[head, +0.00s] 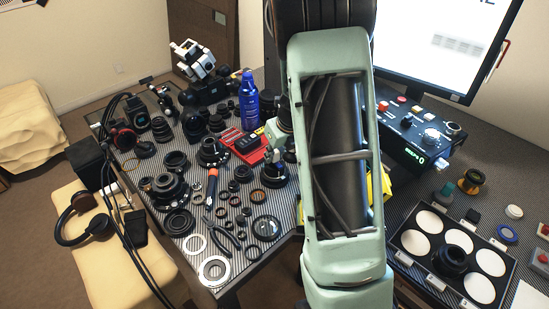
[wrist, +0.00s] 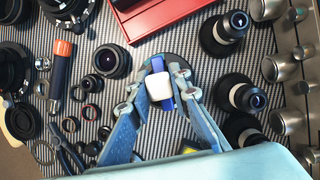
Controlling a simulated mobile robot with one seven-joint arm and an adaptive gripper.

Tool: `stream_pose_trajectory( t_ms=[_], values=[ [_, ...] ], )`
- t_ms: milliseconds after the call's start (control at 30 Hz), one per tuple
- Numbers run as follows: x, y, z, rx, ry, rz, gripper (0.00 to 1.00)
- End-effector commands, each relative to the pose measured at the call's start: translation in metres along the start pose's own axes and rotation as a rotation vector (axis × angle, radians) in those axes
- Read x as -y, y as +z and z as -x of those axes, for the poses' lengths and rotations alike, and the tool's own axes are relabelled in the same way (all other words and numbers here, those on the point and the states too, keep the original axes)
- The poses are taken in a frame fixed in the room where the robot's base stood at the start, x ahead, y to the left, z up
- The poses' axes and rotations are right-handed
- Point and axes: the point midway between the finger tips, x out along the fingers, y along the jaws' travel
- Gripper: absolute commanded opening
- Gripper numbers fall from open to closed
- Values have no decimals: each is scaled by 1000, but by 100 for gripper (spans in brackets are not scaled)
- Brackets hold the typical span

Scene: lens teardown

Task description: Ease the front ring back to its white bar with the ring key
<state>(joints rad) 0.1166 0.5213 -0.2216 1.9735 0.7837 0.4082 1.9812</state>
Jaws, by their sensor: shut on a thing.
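My gripper (wrist: 160,82) is shut on a small tool with a white block and a blue bar, which I take to be the ring key (wrist: 159,87). The key sits between the two blue-grey fingertips in the wrist view. A dark round piece (wrist: 183,60) shows just behind the key and is partly covered by it and the fingers. I cannot tell whether it is the front ring, or whether the key touches it. No white bar can be made out.
A red tray (wrist: 165,17) lies just beyond the gripper. Black eyepiece-like parts (wrist: 240,92) stand close on the right. A lens barrel (wrist: 111,61) and an orange-tipped screwdriver (wrist: 60,75) lie left. A blue bottle (head: 248,100) stands behind. Loose rings crowd the striped mat.

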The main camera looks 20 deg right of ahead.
Motion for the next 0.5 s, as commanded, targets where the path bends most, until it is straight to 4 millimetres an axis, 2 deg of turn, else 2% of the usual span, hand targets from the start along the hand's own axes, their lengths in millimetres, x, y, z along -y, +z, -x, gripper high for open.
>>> stream_pose_trajectory(
  t_ms=[300, 500],
  values=[
    [0, -1, -1, -2, 113, 268, 0],
    [-1, 0, 4, -3, 110, 261, 0]
  ],
)
